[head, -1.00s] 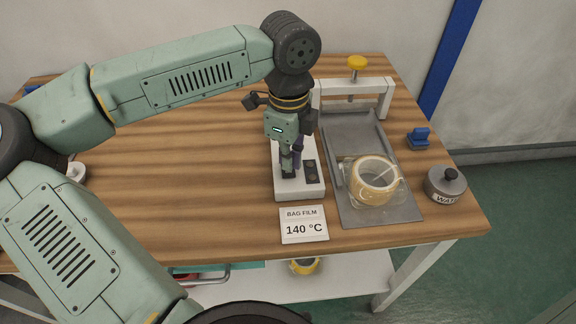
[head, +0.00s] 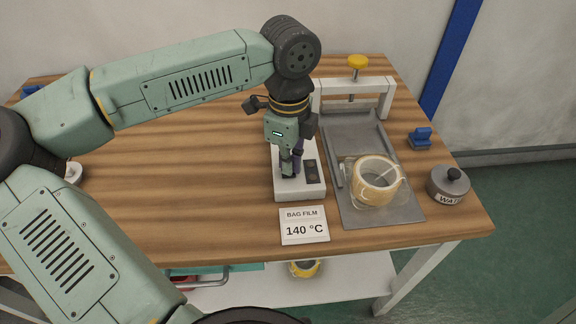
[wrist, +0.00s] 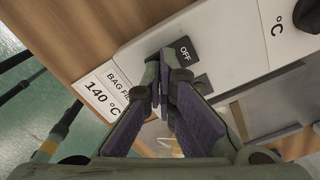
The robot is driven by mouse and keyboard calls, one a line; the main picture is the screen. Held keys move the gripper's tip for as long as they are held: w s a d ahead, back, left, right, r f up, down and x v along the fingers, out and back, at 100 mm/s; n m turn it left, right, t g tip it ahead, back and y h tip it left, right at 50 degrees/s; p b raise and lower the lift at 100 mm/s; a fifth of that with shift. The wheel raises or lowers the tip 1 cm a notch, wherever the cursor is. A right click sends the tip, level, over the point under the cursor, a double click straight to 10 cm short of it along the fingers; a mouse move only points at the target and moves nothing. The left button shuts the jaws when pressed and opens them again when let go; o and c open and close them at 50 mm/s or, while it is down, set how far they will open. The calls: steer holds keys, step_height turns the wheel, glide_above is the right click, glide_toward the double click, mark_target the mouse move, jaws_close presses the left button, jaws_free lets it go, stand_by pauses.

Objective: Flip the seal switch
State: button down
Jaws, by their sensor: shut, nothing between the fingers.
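The white control box (head: 300,191) stands on the table, left of the grey metal plate. A dark panel (head: 312,171) is on its top. In the wrist view, a dark label reading OFF (wrist: 185,51) shows on the box's white top (wrist: 150,47). My gripper (head: 289,173) points down over the left part of the box, beside the dark panel. In the wrist view, my gripper (wrist: 163,75) is shut and empty, with its tips just beside the OFF label. The fingers hide part of the box top, and I cannot make out the switch lever or whether the tips touch it.
A card reading BAG FILM 140 °C (head: 304,226) lies in front of the box. To the right, a bagged tape roll (head: 376,181) lies on the grey plate (head: 362,216) below a press with a yellow knob (head: 357,62). A lidded grey pot (head: 448,186) stands at the right edge.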

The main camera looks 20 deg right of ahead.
steer(key=shift+f, duration=0.3)
steer(key=shift+r+p, duration=1.3)
steer(key=shift+r, duration=2.25)
